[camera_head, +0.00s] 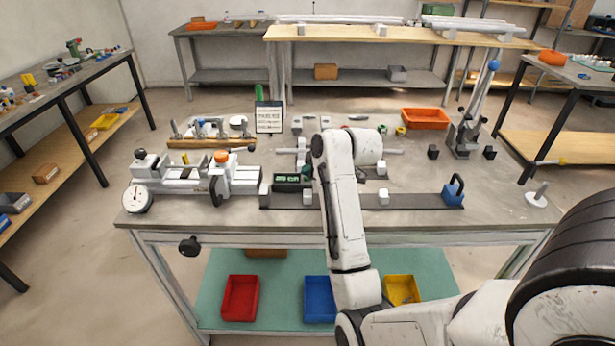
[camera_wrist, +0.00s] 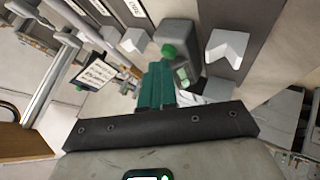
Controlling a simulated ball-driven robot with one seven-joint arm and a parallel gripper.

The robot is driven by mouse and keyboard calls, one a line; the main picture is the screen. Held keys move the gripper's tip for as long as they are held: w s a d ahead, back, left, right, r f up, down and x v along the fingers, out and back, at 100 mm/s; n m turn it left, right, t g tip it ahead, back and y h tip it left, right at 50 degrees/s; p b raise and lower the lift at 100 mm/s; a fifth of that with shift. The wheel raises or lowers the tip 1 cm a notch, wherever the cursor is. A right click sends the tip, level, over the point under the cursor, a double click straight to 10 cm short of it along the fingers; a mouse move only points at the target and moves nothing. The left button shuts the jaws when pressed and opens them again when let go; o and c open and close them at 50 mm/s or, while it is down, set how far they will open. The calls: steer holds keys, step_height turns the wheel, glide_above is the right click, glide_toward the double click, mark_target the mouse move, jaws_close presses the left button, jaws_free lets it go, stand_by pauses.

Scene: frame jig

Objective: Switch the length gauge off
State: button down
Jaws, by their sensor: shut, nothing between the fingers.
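The length gauge (camera_head: 293,183) is a small dark box with green parts on the bench, left of my arm. In the wrist view it seems to be the grey body (camera_wrist: 177,34) with a round green button (camera_wrist: 168,51) and a small green patch (camera_wrist: 182,76) too small to read. My gripper (camera_wrist: 156,82) has teal fingers, shut together and empty. Its tips appear close to the gauge, near the button; I cannot tell whether they touch. In the head view my arm hides the gripper.
A dark rail (camera_head: 408,199) with pale blocks runs along the bench front. A clamp fixture with a dial (camera_head: 137,199) stands at left. A blue padlock-like block (camera_head: 453,192) sits at right. A sign (camera_head: 269,117) and orange bin (camera_head: 425,118) stand behind.

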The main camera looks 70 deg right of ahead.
steer(key=shift+s+a+f, duration=0.1)
steer(key=shift+s+f, duration=0.05)
steer(key=shift+f, duration=0.45)
steer(key=shift+s+a+f, duration=0.1)
steer(key=shift+f, duration=0.45)
stand_by(0.5)
steer(key=shift+d+r+p, duration=0.1)
steer(key=shift+r+p, duration=0.2)
steer(key=shift+p, duration=0.1)
step_height(320, 180, up, 2)
steer(key=p, duration=0.2)
steer(key=shift+w+d+r+p, duration=0.1)
steer(key=shift+d+r+p, duration=0.05)
steer(key=shift+p, duration=0.15)
step_height(320, 180, up, 4)
steer(key=p, duration=0.4)
steer(key=shift+w+r, duration=0.15)
steer(key=shift+w, duration=0.1)
stand_by(1.9)
